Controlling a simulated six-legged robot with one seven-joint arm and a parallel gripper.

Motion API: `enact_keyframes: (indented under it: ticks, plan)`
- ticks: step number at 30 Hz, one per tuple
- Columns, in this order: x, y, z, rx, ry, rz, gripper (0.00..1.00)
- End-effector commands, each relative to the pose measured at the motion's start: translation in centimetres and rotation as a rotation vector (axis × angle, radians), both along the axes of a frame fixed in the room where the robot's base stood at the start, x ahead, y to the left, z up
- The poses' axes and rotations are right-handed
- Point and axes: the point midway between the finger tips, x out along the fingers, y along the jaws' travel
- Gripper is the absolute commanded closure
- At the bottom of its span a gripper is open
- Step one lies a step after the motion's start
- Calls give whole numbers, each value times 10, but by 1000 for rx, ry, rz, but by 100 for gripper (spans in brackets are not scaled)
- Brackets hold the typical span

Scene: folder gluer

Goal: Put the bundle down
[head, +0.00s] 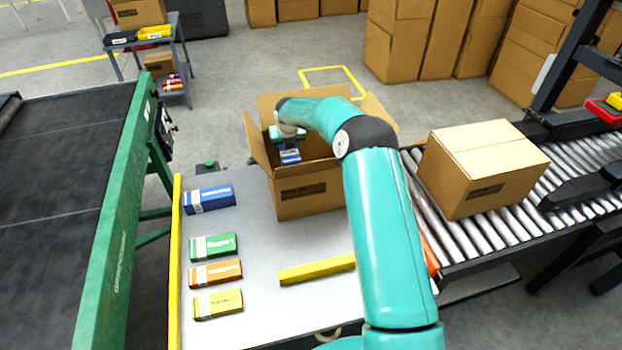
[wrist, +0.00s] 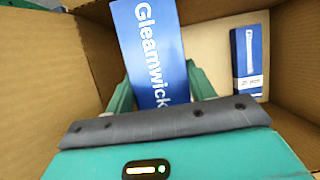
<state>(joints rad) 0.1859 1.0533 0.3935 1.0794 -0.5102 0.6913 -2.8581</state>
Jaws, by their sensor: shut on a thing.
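My gripper (wrist: 160,97) is shut on a blue bundle (wrist: 148,50) lettered "Gleamwick". In the wrist view the bundle stands between the two teal fingers, inside the open cardboard box (wrist: 40,60). Another blue bundle (wrist: 248,62) lies on the box floor to the right, apart from the held one. In the head view the held bundle (head: 290,155) shows at the mouth of the open box (head: 308,195), partly hidden by my arm. I cannot tell whether the held bundle touches the box floor.
On the table (head: 255,300) lie a blue bundle (head: 209,198), a green one (head: 214,246), an orange one (head: 215,272) and a yellow one (head: 218,304). A yellow bar (head: 317,269) lies in front of the box. A closed carton (head: 484,168) sits on the roller conveyor (head: 440,240) at right.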

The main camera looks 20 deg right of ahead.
Motion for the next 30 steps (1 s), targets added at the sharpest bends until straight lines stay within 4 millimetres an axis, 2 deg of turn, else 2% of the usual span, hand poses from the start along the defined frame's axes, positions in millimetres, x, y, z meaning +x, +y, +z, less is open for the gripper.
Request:
enact_keyframes:
  ticks: [6,18,30]
  plan:
    - [-3,1,-41,0,6,1,76]
    - [0,-2,-92,-1,4,-4,76]
    - [2,-3,-99,-1,3,-5,76]
